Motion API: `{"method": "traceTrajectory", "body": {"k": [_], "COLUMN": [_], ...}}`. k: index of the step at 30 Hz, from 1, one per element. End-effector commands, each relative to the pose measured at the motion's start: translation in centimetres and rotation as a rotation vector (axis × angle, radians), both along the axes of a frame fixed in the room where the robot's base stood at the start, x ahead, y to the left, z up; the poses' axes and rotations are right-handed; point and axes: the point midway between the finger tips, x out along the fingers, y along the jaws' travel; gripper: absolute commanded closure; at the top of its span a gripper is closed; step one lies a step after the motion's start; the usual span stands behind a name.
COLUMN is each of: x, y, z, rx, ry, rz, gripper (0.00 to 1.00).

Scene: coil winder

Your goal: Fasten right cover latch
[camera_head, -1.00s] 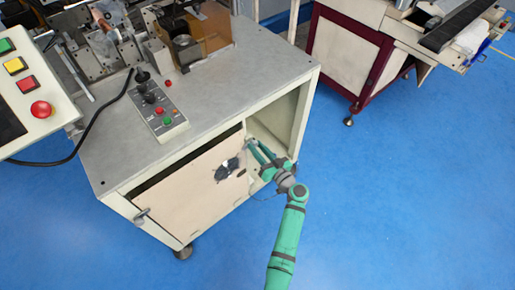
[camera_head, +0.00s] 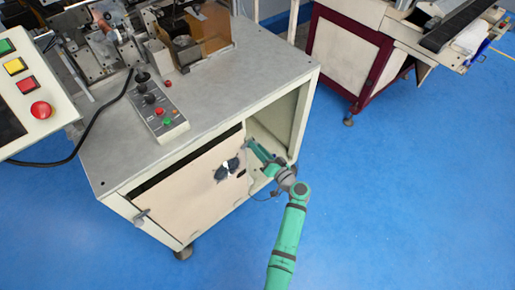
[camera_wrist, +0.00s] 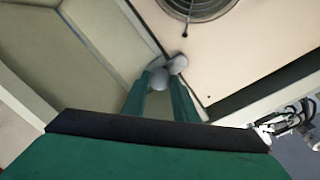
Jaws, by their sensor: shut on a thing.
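The cream cover panel (camera_head: 185,195) with a dark round fan opening (camera_head: 227,168) is on the front of the grey machine cabinet. My gripper (camera_head: 251,146) is at the cover's upper right edge, beside the open bay. In the wrist view its green fingers (camera_wrist: 168,75) are close together at a small rounded grey piece (camera_wrist: 178,62), which seems to be the right cover latch, at the panel edge. The fingers are shut on it and hide part of it. Its exact angle cannot be told. A similar grey latch (camera_head: 141,215) is at the cover's left edge.
The cabinet's open bay (camera_head: 285,120) is right of the cover. A control box (camera_head: 160,115) stands on the cabinet top (camera_head: 215,90). A second machine with a dark red frame (camera_head: 345,60) is at the back right. The blue floor around my arm is clear.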

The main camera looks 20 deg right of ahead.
Motion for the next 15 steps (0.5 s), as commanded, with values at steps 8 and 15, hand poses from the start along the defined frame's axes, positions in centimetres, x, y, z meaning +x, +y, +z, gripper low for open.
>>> {"method": "traceTrajectory", "body": {"k": [8, 15], "x": [0.05, 0.04], "y": [-0.1, -0.06], "z": [-0.03, -0.01], "rx": [-0.002, -0.002], "ry": [0.001, 0.0], "rz": [-0.003, -0.002], "gripper": [0.69, 0.56]}}
